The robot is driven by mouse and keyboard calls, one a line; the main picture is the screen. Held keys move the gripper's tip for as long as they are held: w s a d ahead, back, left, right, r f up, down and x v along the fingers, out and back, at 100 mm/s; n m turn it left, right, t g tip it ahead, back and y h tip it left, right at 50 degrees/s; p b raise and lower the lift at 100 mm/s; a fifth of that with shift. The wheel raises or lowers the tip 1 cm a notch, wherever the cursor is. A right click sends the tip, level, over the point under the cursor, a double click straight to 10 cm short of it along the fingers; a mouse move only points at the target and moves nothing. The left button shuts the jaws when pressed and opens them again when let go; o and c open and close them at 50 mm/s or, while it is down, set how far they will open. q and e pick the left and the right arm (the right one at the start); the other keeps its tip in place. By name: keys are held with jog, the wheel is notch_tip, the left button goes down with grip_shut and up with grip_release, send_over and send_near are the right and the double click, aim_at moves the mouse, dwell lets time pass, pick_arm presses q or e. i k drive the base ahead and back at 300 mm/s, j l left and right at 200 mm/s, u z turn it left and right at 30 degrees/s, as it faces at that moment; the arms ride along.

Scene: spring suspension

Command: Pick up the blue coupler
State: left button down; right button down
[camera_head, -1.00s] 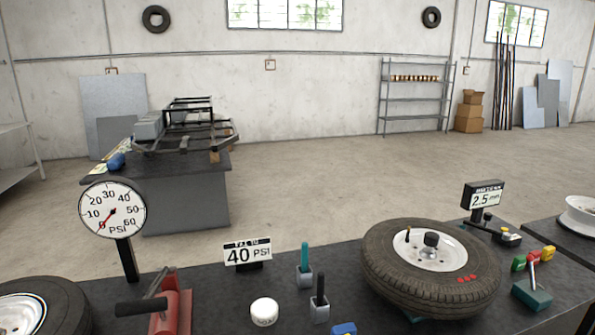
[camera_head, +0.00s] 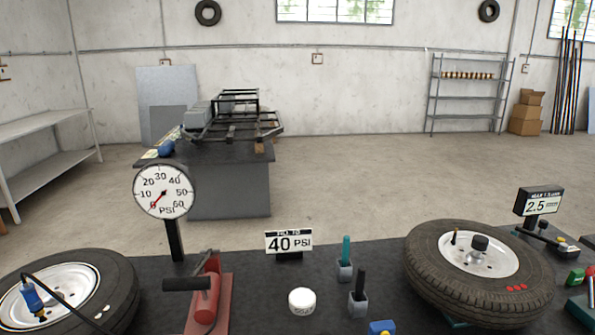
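A blue coupler (camera_head: 32,297) with a black hose (camera_head: 68,312) is at the lower left, over the pale rim of the left wheel (camera_head: 112,284). It is tilted; I cannot tell whether it touches the rim or is fitted to a valve. The hose loops over the tire and leaves the bottom of the picture. Neither of my grippers shows in the head view.
A round PSI gauge (camera_head: 163,192), a red pump with a black handle (camera_head: 207,292), a white jar (camera_head: 302,301) and a 40 PSI sign (camera_head: 289,242) stand on the dark bench. A second wheel (camera_head: 478,265) is at right. A blue and yellow item (camera_head: 382,327) is at the bottom edge.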

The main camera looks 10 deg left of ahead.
aim_at(35, 304)
jog(key=u, duration=1.8)
